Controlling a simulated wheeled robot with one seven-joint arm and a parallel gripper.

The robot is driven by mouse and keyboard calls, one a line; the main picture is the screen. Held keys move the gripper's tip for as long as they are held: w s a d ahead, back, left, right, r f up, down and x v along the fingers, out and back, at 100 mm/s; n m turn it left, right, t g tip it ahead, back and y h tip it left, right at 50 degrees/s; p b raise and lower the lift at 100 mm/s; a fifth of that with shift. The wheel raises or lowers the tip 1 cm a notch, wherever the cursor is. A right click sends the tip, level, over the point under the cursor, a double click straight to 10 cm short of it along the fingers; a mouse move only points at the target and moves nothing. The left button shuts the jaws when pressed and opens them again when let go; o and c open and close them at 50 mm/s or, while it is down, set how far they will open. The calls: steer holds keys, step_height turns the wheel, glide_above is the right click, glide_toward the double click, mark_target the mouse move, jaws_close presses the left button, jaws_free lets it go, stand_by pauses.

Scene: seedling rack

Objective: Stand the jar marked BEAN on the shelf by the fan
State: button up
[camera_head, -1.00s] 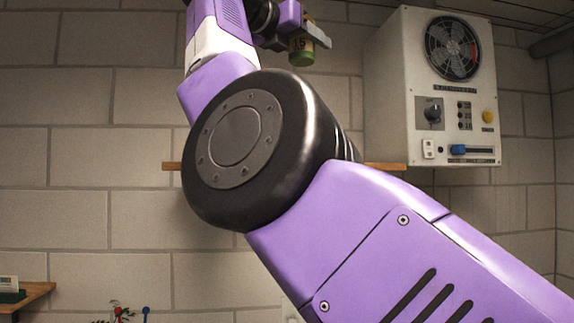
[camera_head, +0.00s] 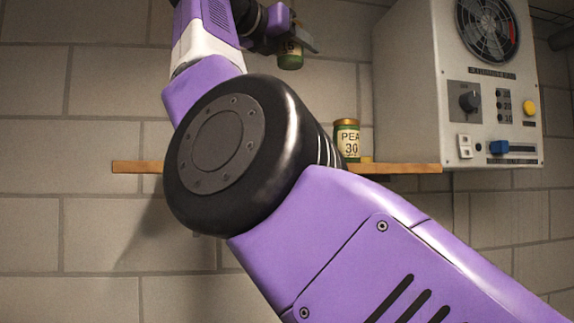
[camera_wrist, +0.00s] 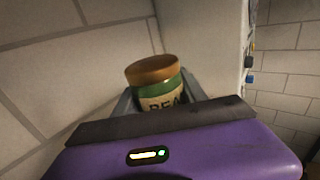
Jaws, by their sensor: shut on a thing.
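In the wrist view the same jar (camera_wrist: 156,88) sits between the fingers, with an orange-brown lid and a label partly reading BEA; the rest is hidden. The wooden shelf (camera_head: 400,168) runs along the wall below the held jar, partly hidden by my arm. The held jar is clear of the shelf.
A green jar marked PEA 30 (camera_head: 347,141) stands on the shelf, right of my arm's joint. A small yellowish thing behind it is mostly hidden. Bare shelf shows between that jar and the shelf's right end. The fan's box (camera_head: 405,100) rises beside and behind there.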

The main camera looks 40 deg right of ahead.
steer(key=shift+w+f, duration=0.15)
steer(key=shift+f, duration=0.3)
step_height(320, 180, down, 19)
stand_by(0.4)
steer(key=shift+f, duration=0.15)
steer(key=o, duration=1.4)
steer(key=shift+o, duration=0.2)
steer(key=s+a+b, duration=0.1)
steer(key=a+b, duration=0.2)
steer(key=a, duration=0.9)
steer(key=shift+s, duration=0.25)
steer(key=shift+d, duration=0.1)
